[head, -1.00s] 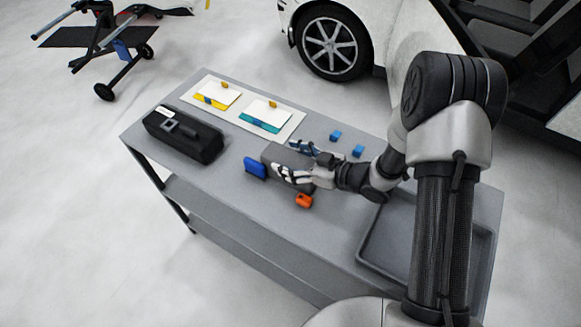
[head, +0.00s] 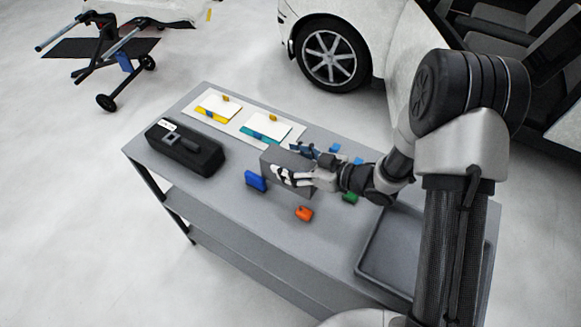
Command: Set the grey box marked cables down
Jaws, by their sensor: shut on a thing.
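The grey box (head: 287,158) is in the head view, over the middle of the grey table (head: 235,205). My gripper (head: 298,173) is shut on it from the right, with fingers along its near and far sides. The box looks roughly level and seems a little above the table top, though its underside cannot be made out clearly. The cables marking cannot be read from here.
A blue block (head: 256,181), an orange piece (head: 304,213) and a green piece (head: 350,197) lie near the box. Small blue cubes (head: 334,149) lie behind. A black case (head: 185,148), a board with white cards (head: 230,122) and a grey tray (head: 365,262) take up other table space.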

